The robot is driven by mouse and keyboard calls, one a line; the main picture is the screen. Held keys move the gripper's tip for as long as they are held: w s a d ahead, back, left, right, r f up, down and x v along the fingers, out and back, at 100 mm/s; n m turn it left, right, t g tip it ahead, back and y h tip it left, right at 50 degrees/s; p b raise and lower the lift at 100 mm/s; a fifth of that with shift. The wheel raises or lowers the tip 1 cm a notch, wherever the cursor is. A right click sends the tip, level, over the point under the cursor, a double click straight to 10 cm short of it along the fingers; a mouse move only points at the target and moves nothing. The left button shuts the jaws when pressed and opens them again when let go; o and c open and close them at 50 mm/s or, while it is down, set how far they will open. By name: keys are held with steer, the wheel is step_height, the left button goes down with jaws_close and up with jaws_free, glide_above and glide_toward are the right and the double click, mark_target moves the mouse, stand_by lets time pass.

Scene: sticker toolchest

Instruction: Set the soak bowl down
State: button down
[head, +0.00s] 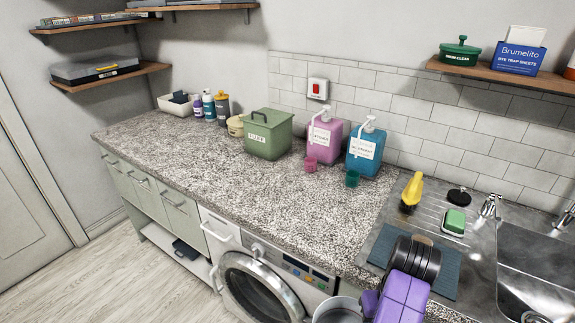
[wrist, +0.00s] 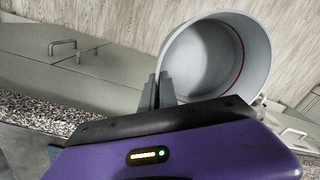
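The soak bowl is a round, light grey bowl with a thin red line inside. It fills the upper right of the wrist view (wrist: 215,62) and shows at the bottom edge of the head view (head: 337,311), partly cut off. It looks empty. My purple gripper has its dark fingers (wrist: 158,93) closed at the bowl's near rim, and the bowl is held out by the counter's front edge. In the head view my arm's end hides the fingers. The speckled counter (head: 200,150) has a wide clear stretch to the left of the bowl.
A green bin (head: 268,138), a pink dispenser (head: 325,136) and a blue dispenser (head: 370,150) stand along the back wall. A washing machine (head: 262,285) stands under the counter.

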steer(key=shift+a+f, duration=0.1)
steer(key=shift+s+a+f+m, duration=0.1)
steer(key=shift+a+f+m, duration=0.2)
steer(key=shift+a+f, duration=0.25)
steer(key=shift+n, duration=0.5)
steer(key=s+f, duration=0.2)
steer(key=s, duration=0.1)
steer(key=s+f, duration=0.1)
steer(key=f, duration=0.1)
steer(key=shift+s+a+f, duration=0.1)
steer(key=shift+s+a, duration=0.05)
steer(key=shift+a, duration=0.1)
steer(key=shift+d, duration=0.1)
